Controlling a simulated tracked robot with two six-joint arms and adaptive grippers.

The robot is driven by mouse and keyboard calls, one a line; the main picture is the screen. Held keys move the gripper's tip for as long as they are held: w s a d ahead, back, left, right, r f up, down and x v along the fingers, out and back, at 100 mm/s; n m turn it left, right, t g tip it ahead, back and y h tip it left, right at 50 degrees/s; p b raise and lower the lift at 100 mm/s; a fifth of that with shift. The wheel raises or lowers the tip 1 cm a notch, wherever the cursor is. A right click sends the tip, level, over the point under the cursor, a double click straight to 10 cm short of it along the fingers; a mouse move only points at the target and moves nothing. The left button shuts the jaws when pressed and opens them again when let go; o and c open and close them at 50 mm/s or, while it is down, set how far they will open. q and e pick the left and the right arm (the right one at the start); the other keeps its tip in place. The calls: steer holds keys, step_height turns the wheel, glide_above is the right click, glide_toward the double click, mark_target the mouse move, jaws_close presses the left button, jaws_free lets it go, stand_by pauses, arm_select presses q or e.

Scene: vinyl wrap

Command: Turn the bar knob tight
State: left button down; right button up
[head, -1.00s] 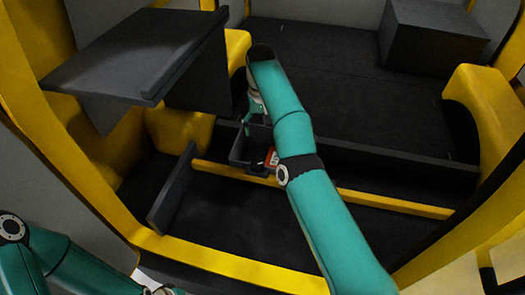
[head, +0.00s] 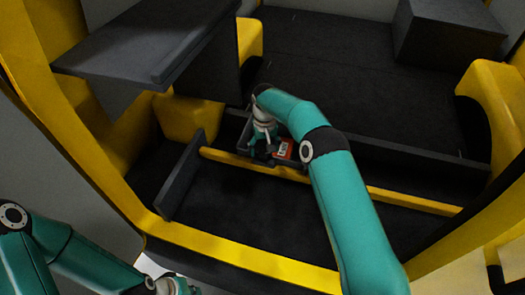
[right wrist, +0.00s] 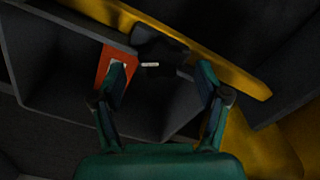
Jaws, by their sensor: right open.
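In the right wrist view a dark knob (right wrist: 160,46) with a small pale mark sits against the yellow bar (right wrist: 235,80). My right gripper (right wrist: 161,72) is open, with one finger on each side below the knob and nothing between the fingertips. In the head view my right gripper (head: 262,146) reaches down at the yellow bar (head: 330,184), beside a red box. Its fingers are small and dark there, and I cannot make out the knob.
The red box with a white label (head: 283,150) stands in a grey compartment just right of the gripper; it also shows by the left finger in the wrist view (right wrist: 104,68). A grey upright panel (head: 182,175) stands to the left. A dark shelf (head: 150,45) overhangs at upper left.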

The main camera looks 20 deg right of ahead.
steer(key=shift+f, duration=0.95)
